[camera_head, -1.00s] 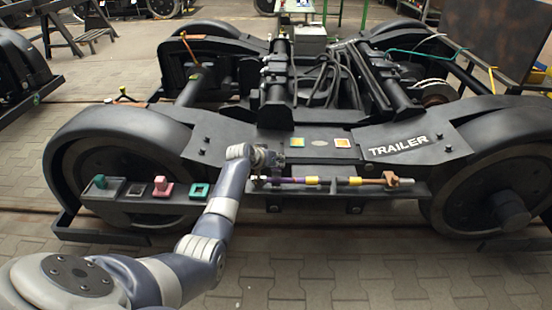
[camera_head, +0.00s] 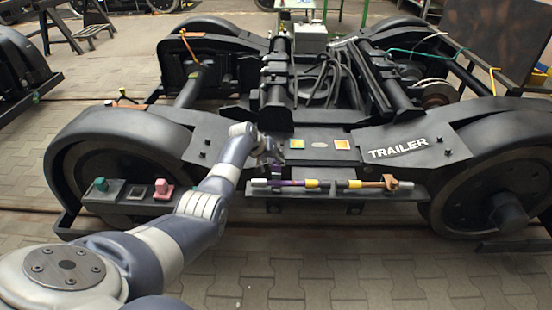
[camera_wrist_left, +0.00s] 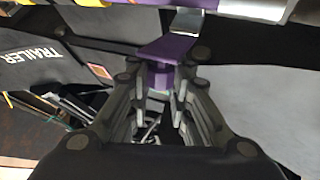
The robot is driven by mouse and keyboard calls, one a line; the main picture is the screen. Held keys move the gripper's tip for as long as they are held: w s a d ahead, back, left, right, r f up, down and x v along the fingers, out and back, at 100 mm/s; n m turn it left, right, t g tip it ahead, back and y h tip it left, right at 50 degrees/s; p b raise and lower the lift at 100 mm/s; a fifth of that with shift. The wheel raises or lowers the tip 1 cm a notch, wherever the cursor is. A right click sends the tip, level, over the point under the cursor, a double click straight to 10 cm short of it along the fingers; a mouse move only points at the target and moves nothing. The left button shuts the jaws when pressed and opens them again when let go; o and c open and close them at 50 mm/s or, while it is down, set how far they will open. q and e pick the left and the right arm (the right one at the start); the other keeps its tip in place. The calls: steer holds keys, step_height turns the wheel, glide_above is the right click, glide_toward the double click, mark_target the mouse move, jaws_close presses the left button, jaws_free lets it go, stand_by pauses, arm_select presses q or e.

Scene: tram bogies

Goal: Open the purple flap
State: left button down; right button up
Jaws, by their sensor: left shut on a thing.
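The purple flap (camera_wrist_left: 168,48) shows in the left wrist view as a small flat plate with a purple tab reaching between my fingertips. A bright metal piece stands beside it, just under a coloured bar. My left gripper (camera_wrist_left: 160,92) is shut on the purple tab. In the head view my left gripper (camera_head: 270,160) is above the left end of the coloured bar (camera_head: 330,184) on the bogie's near side, and it mostly hides the flap there. The bar has purple, yellow and grey sections. My right gripper is in neither view.
A ledge at left carries a green block (camera_head: 100,184) and a pink block (camera_head: 163,189). Large wheels flank the frame. The paved floor in front is clear.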

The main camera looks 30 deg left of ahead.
arm_select(q)
steer(key=shift+w+a+r, duration=0.2)
steer(key=shift+w+a, duration=0.25)
steer(key=shift+w, duration=0.2)
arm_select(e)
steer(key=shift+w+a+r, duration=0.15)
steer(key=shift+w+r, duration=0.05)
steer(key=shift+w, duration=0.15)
arm_select(q)
steer(key=shift+w+a, duration=0.1)
steer(key=shift+w, duration=0.05)
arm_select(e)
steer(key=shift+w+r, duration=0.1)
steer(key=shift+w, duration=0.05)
arm_select(q)
steer(key=c, duration=1.4)
jaws_free()
steer(key=shift+c, duration=0.2)
steer(key=shift+s+f, duration=0.1)
steer(key=shift+s, duration=0.1)
steer(key=shift+f, duration=0.1)
steer(key=d+v, duration=0.1)
steer(key=v, duration=1.1)
steer(key=shift+a, duration=0.35)
